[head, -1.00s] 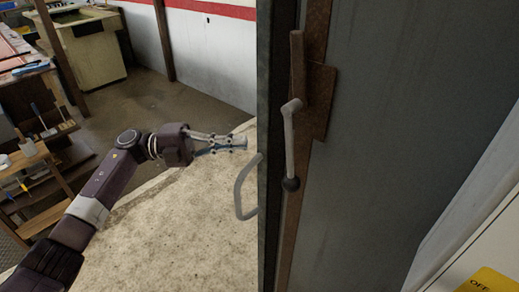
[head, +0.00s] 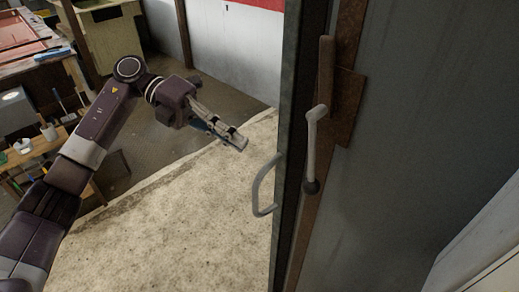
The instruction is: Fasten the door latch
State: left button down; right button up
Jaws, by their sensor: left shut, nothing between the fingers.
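A curved grey door handle (head: 263,186) stands out to the left of the door edge (head: 284,150). My left gripper (head: 240,142) is shut and empty, up and left of the handle and apart from it. It points down and to the right. It is well left of the latch lever, across the door edge. My right gripper is out of view.
A grey metal panel (head: 430,110) fills the right side. A pale speckled surface (head: 180,215) lies below the left arm. A wooden bench with tools (head: 75,135) and a small cup stands at the left. A white wall with a red stripe is behind.

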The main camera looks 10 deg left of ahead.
pick_arm(q)
jog(key=p+x, duration=0.5)
jog(key=x, duration=0.8)
jog(key=shift+p, duration=0.35)
